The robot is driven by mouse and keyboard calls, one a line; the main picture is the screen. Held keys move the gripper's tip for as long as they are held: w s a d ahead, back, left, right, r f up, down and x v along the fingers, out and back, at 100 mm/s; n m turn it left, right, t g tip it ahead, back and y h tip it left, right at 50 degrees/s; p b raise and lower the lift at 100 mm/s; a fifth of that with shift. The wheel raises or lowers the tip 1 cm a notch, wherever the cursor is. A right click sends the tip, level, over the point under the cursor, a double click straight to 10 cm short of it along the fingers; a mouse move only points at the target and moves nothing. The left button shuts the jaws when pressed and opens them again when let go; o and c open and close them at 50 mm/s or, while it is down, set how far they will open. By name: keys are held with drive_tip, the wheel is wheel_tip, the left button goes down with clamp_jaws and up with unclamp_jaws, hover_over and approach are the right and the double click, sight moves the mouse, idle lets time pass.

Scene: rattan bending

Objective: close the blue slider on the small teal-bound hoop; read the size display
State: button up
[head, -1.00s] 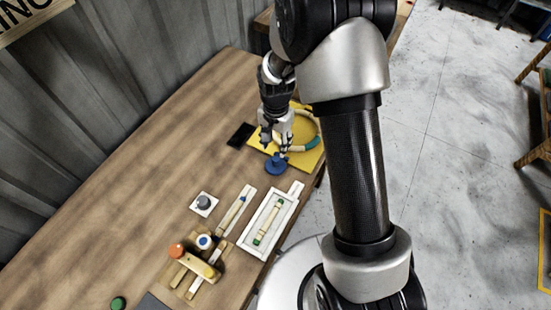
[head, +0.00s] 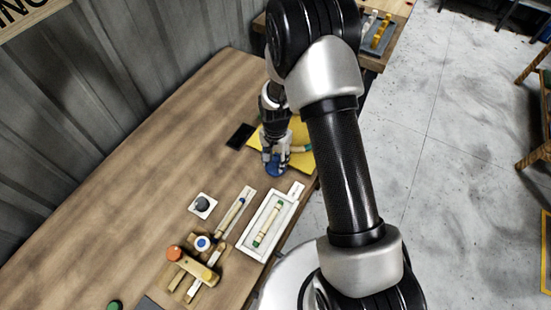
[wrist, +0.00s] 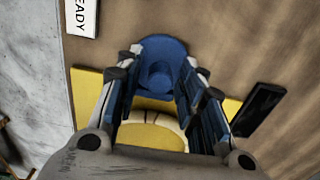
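The blue slider (head: 277,172) is a round disc with a raised knob at the near edge of the yellow board (head: 299,131). It also shows in the wrist view (wrist: 166,48). My gripper (head: 273,163) is low over the slider. In the wrist view my gripper (wrist: 160,70) has its fingers apart, one on each side of the knob, with a gap visible; contact cannot be made out. The pale hoop (wrist: 152,103) lies on the board, partly hidden by my fingers. Its teal binding (head: 303,148) is mostly hidden by my arm. The dark display (head: 240,136) shows no readable figures.
A white tray (head: 290,222) with a green-ended rod stands nearer along the table's right edge. A slim white holder, a grey knob on a white plate (head: 202,205) and a wooden clamp fixture (head: 193,270) are nearby. The left of the table is clear.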

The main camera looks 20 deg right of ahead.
drive_tip(key=c, duration=0.7)
drive_tip(key=w+d, duration=0.2)
drive_tip(key=shift+w+d+b, duration=0.35)
drive_tip(key=shift+w, duration=0.05)
drive_tip(key=shift+w+d+r, duration=0.15)
drive_tip(key=shift+w+d, duration=0.1)
drive_tip(key=shift+w, duration=0.15)
drive_tip(key=o, duration=0.5)
drive_tip(key=shift+c, duration=0.2)
drive_tip(key=shift+o, duration=1.4)
drive_tip(key=shift+w+d, duration=0.1)
drive_tip(key=shift+d, duration=0.25)
drive_tip(key=shift+o, duration=0.9)
drive_tip(key=shift+s+a, duration=0.2)
drive_tip(key=shift+a, duration=0.05)
